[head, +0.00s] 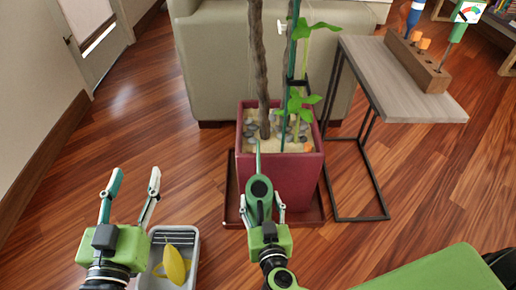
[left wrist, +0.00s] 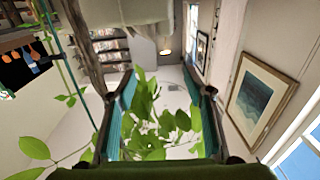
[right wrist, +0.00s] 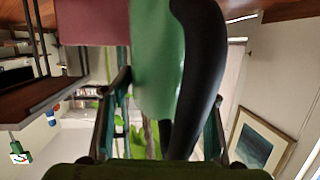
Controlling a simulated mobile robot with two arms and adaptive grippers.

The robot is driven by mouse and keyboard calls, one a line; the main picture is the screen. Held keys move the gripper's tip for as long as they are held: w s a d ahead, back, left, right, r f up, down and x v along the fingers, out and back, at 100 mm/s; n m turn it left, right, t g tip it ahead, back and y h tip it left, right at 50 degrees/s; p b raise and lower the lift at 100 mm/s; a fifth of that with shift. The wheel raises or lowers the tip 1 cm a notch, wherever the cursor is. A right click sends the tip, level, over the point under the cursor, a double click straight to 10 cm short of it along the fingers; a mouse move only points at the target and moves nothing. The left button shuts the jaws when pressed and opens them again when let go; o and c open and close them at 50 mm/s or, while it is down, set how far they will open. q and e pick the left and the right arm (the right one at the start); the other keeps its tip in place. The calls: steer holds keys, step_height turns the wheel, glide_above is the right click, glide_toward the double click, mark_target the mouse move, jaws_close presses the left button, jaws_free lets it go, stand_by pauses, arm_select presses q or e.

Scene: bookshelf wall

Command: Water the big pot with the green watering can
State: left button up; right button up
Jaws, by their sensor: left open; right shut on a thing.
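The big pot (head: 280,170) is dark red, with pebbles, a thick stem and green leaves, and stands on a dark red saucer (head: 232,222). My right gripper (head: 266,208) is shut on the green watering can (head: 259,205), in front of the pot. The can's thin spout points away from me toward the pot's front rim; I see no water. In the right wrist view the can's green body (right wrist: 157,60) and black handle (right wrist: 200,75) lie between the fingers, with the pot (right wrist: 90,22) beyond. My left gripper (head: 129,190) is open and empty, left of the pot.
A grey tray (head: 192,240) with yellow leaves (head: 172,265) lies on the floor beside my left gripper. A side table (head: 385,85) with a wooden tool holder (head: 418,62) stands right of the pot. A grey sofa (head: 215,65) is behind. Floor at left is clear.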

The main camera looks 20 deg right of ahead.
steer(key=shift+w+r+p, duration=0.1)
steer(key=shift+r+p, duration=0.2)
steer(key=shift+p, duration=0.1)
arm_select(q)
steer(key=f, duration=0.1)
steer(key=f+g, duration=0.1)
steer(key=f, duration=0.1)
steer(key=a+f+g, duration=0.1)
steer(key=shift+s+f, duration=0.35)
steer(key=shift+s, duration=0.05)
steer(key=shift+d, duration=0.1)
steer(key=shift+s+f+g+y, duration=0.1)
steer(key=shift+f+g+y, duration=0.05)
steer(key=shift+g+y, duration=0.15)
